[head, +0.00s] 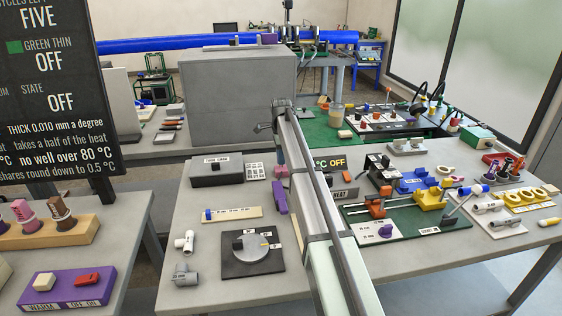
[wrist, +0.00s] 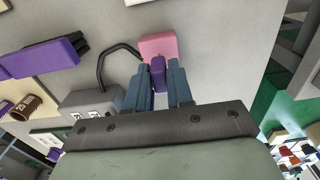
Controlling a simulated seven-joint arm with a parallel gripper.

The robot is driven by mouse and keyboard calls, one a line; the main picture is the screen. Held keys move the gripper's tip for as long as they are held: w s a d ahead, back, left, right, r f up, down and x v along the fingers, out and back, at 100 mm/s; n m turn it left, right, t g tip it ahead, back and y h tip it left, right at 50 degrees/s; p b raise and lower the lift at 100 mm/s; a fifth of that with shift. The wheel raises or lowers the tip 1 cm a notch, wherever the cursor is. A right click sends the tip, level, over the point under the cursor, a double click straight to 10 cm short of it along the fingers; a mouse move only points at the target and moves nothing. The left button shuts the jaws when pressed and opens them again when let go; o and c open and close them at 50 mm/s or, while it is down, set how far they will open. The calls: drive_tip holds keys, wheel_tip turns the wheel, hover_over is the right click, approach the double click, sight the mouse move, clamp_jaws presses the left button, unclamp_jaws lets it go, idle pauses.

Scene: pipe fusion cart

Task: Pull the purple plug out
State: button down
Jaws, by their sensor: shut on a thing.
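The purple plug (wrist: 158,78) shows in the wrist view between the two blue-grey fingers of my gripper (wrist: 159,68), which is shut on it. Its far end meets a pink block (wrist: 158,46); I cannot tell how deep it sits in it. A black cable runs from the pink block's side to a grey box (wrist: 92,102). In the head view the pink block (head: 281,171) shows beside my arm, which hides my gripper and the plug.
A purple piece with black bristle-like ends (wrist: 42,57) lies left in the wrist view. A black dial plate (head: 252,264) and a grey box (head: 217,170) sit left of my arm in the head view. A green board (head: 452,240) with several parts lies to the right.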

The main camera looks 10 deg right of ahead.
drive_tip(key=shift+r, duration=0.2)
drive_tip(key=c, duration=1.1)
unclamp_jaws()
wheel_tip(320, 180, up, 14)
drive_tip(key=shift+f, duration=0.1)
